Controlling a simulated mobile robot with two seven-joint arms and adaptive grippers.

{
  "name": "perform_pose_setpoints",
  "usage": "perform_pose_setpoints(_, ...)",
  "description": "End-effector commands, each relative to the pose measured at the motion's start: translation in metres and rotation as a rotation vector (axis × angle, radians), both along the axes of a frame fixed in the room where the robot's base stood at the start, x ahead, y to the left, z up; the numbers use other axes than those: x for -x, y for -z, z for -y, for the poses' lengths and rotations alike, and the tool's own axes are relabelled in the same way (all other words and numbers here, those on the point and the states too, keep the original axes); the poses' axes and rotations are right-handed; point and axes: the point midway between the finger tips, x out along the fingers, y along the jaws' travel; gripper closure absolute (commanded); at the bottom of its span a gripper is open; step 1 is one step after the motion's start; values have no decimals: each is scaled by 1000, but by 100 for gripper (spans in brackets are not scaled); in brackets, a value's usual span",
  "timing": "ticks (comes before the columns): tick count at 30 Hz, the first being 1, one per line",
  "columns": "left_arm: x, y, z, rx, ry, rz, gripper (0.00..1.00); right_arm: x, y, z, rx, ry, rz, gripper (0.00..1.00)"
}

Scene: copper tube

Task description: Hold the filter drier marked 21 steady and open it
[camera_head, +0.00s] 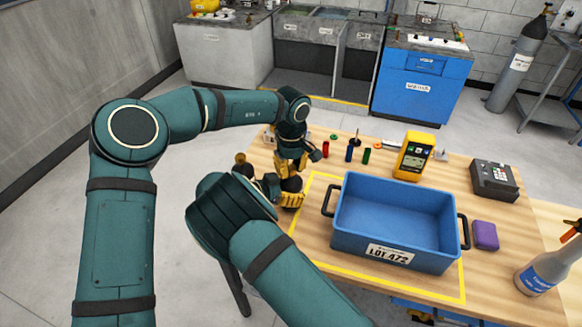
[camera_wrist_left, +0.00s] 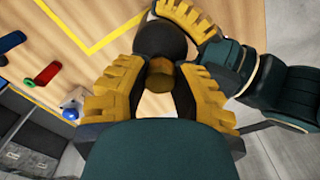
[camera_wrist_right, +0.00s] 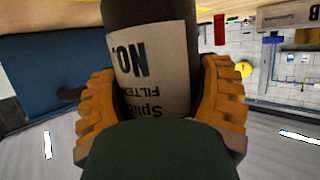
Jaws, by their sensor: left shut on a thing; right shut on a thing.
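The filter drier (camera_wrist_right: 150,60) is a dark cylinder with a pale label reading "NO.", "Split" and "FILTER" in part; its number is out of sight. My right gripper (camera_wrist_right: 157,72) is shut around its labelled body. In the left wrist view the drier shows a dark rounded body (camera_wrist_left: 165,38) and a brass hex end (camera_wrist_left: 160,76). My left gripper (camera_wrist_left: 158,70) is shut around this end, its yellow fingers on both sides. In the head view both grippers meet left of the blue crate, the left one (camera_head: 290,165) above the right one (camera_head: 288,198); the drier is mostly hidden there.
A blue crate (camera_head: 392,252) labelled LOT 472 stands inside yellow tape on the wooden table, close right of the grippers. Behind it are small red, blue and green cylinders (camera_head: 350,152) and a yellow meter (camera_head: 412,156). A spray bottle (camera_head: 545,275) stands at right.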

Motion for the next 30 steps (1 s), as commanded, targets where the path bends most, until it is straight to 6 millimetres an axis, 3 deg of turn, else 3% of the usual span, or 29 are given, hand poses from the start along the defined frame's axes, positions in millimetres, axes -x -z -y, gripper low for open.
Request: perform_pose_setpoints(30,0,-2,1,1,-1920,8,100,0,-1,0,1,1,3,100)
